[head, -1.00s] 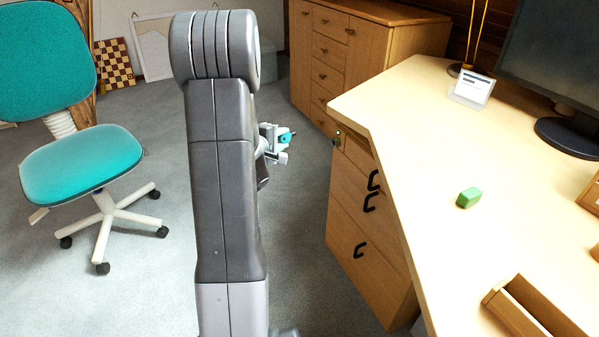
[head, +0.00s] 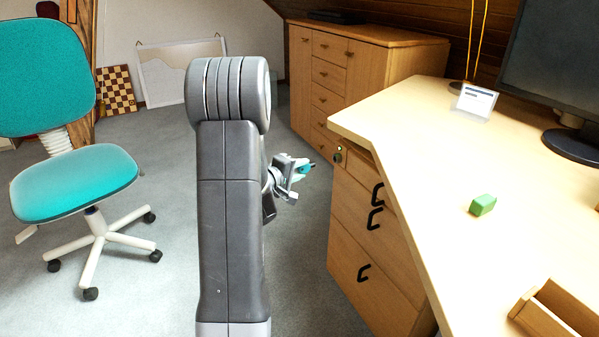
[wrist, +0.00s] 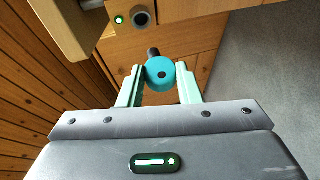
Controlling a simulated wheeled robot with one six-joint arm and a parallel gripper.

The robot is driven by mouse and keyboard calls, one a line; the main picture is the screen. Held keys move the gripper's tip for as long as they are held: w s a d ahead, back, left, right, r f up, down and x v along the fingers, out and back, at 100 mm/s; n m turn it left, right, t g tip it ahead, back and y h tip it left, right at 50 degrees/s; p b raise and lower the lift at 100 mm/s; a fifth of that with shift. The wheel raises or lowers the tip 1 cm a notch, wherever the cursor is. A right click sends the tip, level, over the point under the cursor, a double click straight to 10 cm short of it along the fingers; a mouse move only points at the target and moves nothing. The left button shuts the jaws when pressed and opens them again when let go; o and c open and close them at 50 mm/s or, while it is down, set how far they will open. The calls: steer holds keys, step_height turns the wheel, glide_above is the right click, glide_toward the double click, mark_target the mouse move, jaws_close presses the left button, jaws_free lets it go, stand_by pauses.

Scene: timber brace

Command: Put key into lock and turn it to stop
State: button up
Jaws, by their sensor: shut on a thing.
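The key has a round teal head (wrist: 160,75) and a dark shaft pointing away from me toward the drawer front. My gripper (wrist: 161,88) is shut on the key's head, with a pale green finger on each side. In the head view my gripper (head: 298,172) holds the key (head: 309,166) to the left of the drawer unit. The lock (wrist: 142,16) is a round dark-centred cylinder at the top of the wrist view, beside a lit green light (wrist: 119,19). It also shows in the head view (head: 338,157). The key tip is apart from the lock.
The desk top (head: 400,130) overhangs the drawer unit (head: 365,245), which has black handles. A green block (head: 482,205), a card stand (head: 475,103) and a monitor stand on the desk. A teal chair (head: 75,185) is at left. Open carpet lies between.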

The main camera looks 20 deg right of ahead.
steer(key=shift+f+b, duration=0.2)
steer(key=shift+b, duration=0.2)
steer(key=d, duration=0.2)
steer(key=shift+w+d+r, duration=0.1)
steer(key=shift+d+r, duration=0.1)
steer(key=shift+d, duration=0.15)
steer(key=shift+w+d, duration=0.15)
steer(key=shift+d, duration=1.45)
steer(key=shift+d, duration=1.2)
stand_by(0.4)
